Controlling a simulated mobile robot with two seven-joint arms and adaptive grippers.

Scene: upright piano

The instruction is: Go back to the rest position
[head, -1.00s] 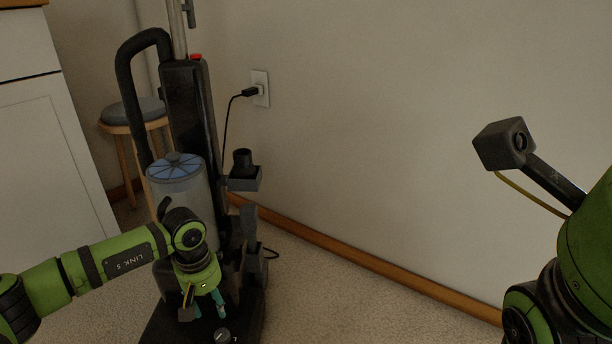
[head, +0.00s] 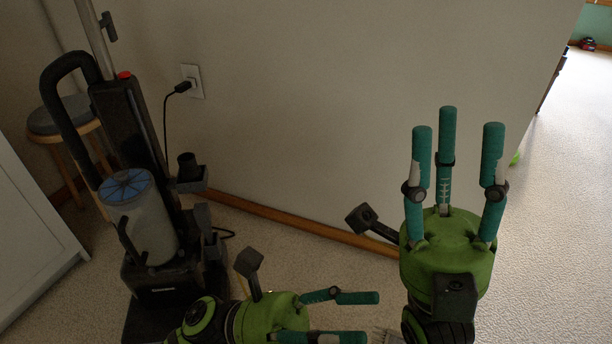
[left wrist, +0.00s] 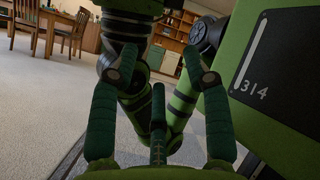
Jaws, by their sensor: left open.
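My right gripper (head: 455,128) stands at the right of the head view, its teal fingers pointing up and spread apart. It is open and empty. My left gripper (head: 370,318) is low in the middle of the head view, its fingers pointing right. Its lower part is cut off by the picture's edge. The left wrist view shows its fingers (left wrist: 158,78) apart with nothing between them. My own green arm and body parts lie beyond them. The two grippers are close together in the head view, with the right one above and to the right.
An upright vacuum cleaner (head: 143,230) stands at the left, its cord plugged into a wall outlet (head: 192,82). A stool (head: 60,115) and a white cabinet (head: 30,240) are farther left. Open carpet (head: 565,220) lies at the right. The left wrist view shows wooden chairs (left wrist: 70,30).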

